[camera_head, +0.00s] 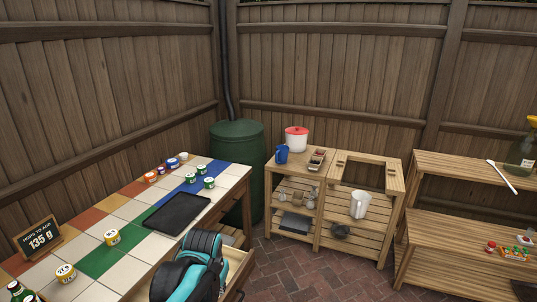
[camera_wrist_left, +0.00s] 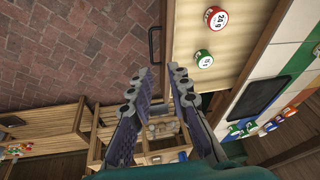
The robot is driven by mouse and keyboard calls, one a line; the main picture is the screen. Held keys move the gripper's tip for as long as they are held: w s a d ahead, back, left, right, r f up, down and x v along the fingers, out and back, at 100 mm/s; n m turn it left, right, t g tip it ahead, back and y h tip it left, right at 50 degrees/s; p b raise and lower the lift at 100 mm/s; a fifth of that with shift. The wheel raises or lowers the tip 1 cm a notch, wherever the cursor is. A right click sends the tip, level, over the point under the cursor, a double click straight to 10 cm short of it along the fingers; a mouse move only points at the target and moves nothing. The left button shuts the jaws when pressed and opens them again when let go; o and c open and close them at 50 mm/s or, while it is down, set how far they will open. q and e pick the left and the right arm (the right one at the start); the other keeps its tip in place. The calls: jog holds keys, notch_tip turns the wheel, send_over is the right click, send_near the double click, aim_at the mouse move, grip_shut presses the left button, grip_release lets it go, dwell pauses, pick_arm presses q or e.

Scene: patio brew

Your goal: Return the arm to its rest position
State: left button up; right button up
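My left arm (camera_head: 195,265) shows at the bottom of the head view, teal and black, folded over the open drawer beside the tiled counter. Its gripper cannot be made out there. In the left wrist view the left gripper (camera_wrist_left: 161,70) has its two grey fingers parted, with nothing between them. The fingers are over the gap beside the open drawer (camera_wrist_left: 240,65), near its handle. My right arm and gripper are not in view.
A red-marked tin (camera_wrist_left: 215,18) and a green-marked tin (camera_wrist_left: 203,60) are in the drawer. The tiled counter (camera_head: 130,210) holds a black tray (camera_head: 176,213), several tins and a sign (camera_head: 38,237). Wooden shelves (camera_head: 320,205) stand beyond; brick floor (camera_head: 290,265) is clear.

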pick_arm(q)
jog(key=s+a+n+t, duration=0.2)
jog(key=s+a+t, duration=0.1)
jog(key=s, duration=1.3)
jog(key=shift+s+f+h, duration=0.15)
jog(key=shift+f+h, duration=0.1)
jog(key=shift+h, duration=0.05)
jog(key=shift+a, duration=0.1)
dwell(2.8)
